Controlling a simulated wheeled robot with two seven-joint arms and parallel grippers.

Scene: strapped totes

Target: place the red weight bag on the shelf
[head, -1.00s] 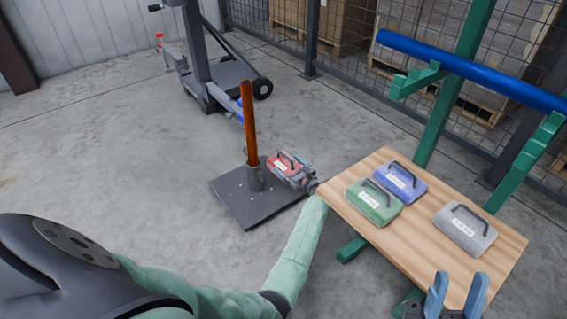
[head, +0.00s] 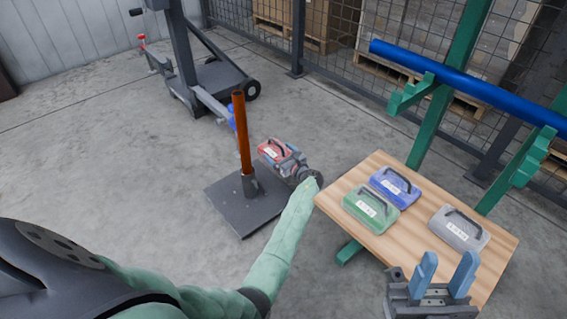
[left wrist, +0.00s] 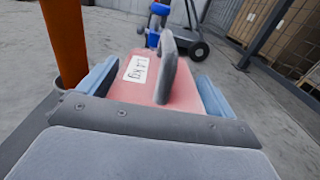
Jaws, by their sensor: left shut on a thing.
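The red weight bag (head: 273,150) has a dark handle and a white label, which also shows in the left wrist view (left wrist: 160,80). My left gripper (head: 284,158) is shut on it, with a blue finger along each side. The bag is near the orange post, over or beside its dark base plate; I cannot tell its exact height. The wooden shelf (head: 335,197) is to the right of the bag. On it lie a green bag (head: 371,209), a blue bag (head: 395,187) and a grey bag (head: 459,229). My right gripper (head: 445,275) is open and empty by the shelf's front edge.
The orange post (head: 241,135) stands on a dark square plate (head: 243,213), close to the left gripper. A green rack (head: 433,125) with a blue bar (head: 460,87) rises behind the shelf. A grey wheeled lift (head: 208,80) stands behind. The floor at left is clear.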

